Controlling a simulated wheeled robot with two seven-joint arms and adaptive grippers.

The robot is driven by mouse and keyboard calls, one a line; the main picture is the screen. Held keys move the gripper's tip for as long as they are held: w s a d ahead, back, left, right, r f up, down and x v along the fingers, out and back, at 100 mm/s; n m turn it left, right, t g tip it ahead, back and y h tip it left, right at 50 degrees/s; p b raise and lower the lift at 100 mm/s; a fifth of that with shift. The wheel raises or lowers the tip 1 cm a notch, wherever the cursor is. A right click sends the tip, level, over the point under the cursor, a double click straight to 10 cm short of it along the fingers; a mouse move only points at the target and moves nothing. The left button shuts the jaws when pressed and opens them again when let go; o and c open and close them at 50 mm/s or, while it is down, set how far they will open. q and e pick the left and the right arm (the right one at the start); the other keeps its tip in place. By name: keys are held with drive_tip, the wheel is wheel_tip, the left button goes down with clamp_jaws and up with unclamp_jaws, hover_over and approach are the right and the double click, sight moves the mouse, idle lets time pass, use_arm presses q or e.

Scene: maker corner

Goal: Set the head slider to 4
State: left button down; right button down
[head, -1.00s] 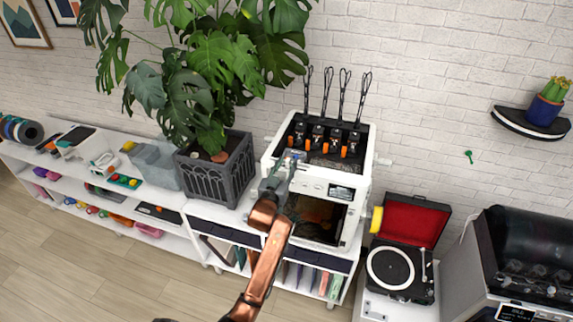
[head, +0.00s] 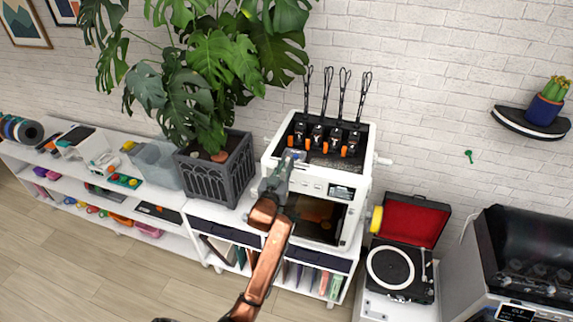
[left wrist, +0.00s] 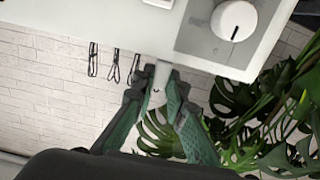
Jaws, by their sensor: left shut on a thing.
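The white multi-head printer (head: 353,215) stands on the shelf unit, with several dark print heads with orange parts in its open top. My left gripper (head: 289,161) is at the upper left of the printer's front. In the left wrist view, its green-grey fingers (left wrist: 157,100) are shut on a small pale piece, seemingly the head slider (left wrist: 160,74), which sticks out at the edge of the white panel (left wrist: 110,12). A round white knob (left wrist: 235,19) sits on a grey plate beside it. No scale for the slider can be read. My right gripper is in neither view.
A large plant in a dark grey planter (head: 217,172) stands just left of the printer, its leaves near my left gripper. An open red-lined record player (head: 399,265) stands to the right. A yellow spool (head: 376,219) is at the printer's right side.

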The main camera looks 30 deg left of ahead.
sight(303, 173)
use_arm(q)
drive_tip(key=d, duration=0.2)
drive_tip(key=w+d, duration=0.1)
drive_tip(key=d, duration=0.3)
drive_tip(key=shift+w+d, duration=0.15)
drive_tip(key=shift+w, duration=0.1)
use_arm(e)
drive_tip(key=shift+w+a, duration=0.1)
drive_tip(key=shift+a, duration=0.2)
use_arm(q)
drive_tip(key=c, duration=2)
unclamp_jaws()
drive_tip(key=shift+d, duration=0.1)
drive_tip(key=shift+o, duration=0.3)
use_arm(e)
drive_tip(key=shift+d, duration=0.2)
use_arm(q)
drive_tip(key=shift+s, duration=0.1)
drive_tip(key=v, duration=0.7)
